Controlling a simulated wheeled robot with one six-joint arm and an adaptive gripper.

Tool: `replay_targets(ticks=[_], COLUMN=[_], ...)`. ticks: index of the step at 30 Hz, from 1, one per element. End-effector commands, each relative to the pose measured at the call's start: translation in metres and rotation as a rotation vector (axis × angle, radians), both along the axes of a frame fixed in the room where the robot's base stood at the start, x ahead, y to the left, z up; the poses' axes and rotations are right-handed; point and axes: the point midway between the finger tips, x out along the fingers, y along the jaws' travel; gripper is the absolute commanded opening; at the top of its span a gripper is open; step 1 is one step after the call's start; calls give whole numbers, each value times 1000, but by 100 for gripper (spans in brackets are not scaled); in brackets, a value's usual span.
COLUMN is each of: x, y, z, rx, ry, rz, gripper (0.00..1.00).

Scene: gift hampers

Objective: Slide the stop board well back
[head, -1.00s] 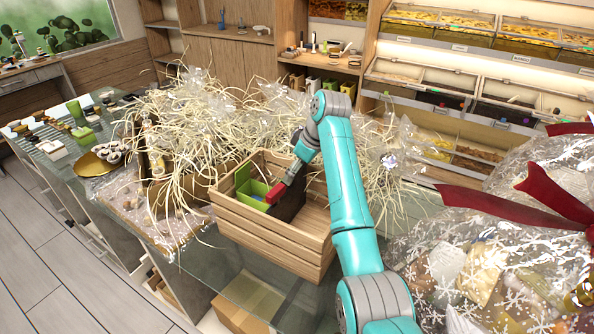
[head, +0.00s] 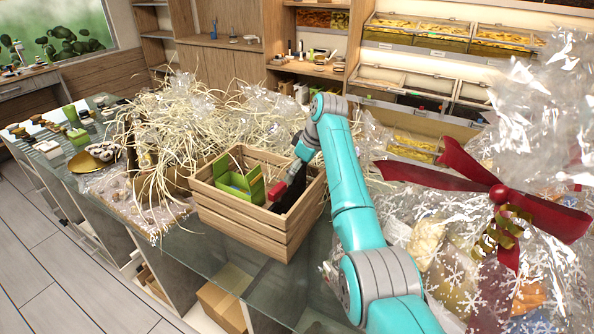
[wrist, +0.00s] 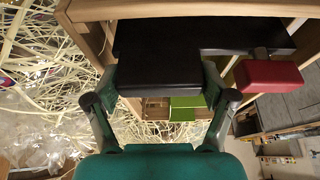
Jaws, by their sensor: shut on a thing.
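The stop board is a dark, flat board (head: 290,196) with a red block on it (head: 278,190), inside the slatted wooden crate (head: 245,220). In the wrist view the black board (wrist: 195,38) spans the crate near its wooden rim, with the red block (wrist: 268,76) at its right. My gripper (wrist: 162,100) is shut on the board's dark near part, one finger on each side. In the head view my gripper (head: 297,176) reaches into the crate from the right, partly hidden by my arm. A green open box (head: 240,182) stands in the crate's left part, apart from the board.
Straw filling (head: 190,115) heaps behind and left of the crate. A clear-wrapped hamper with a red bow (head: 499,194) stands close on the right. A gold plate of sweets (head: 90,160) is at left. The glass counter's front edge runs below the crate.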

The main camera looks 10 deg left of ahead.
Motion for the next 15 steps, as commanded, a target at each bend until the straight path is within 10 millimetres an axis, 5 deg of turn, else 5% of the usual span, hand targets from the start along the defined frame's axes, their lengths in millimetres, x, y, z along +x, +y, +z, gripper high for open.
replay_targets(ticks=[4,5,6,15], x=[-1,-1,-1,-1], y=[0,0,0,0], z=[-1,-1,-1,0], rx=[-1,-1,-1,0], ry=[4,3,3,2], rz=[0,1,1,1], gripper=[20,90,100,100])
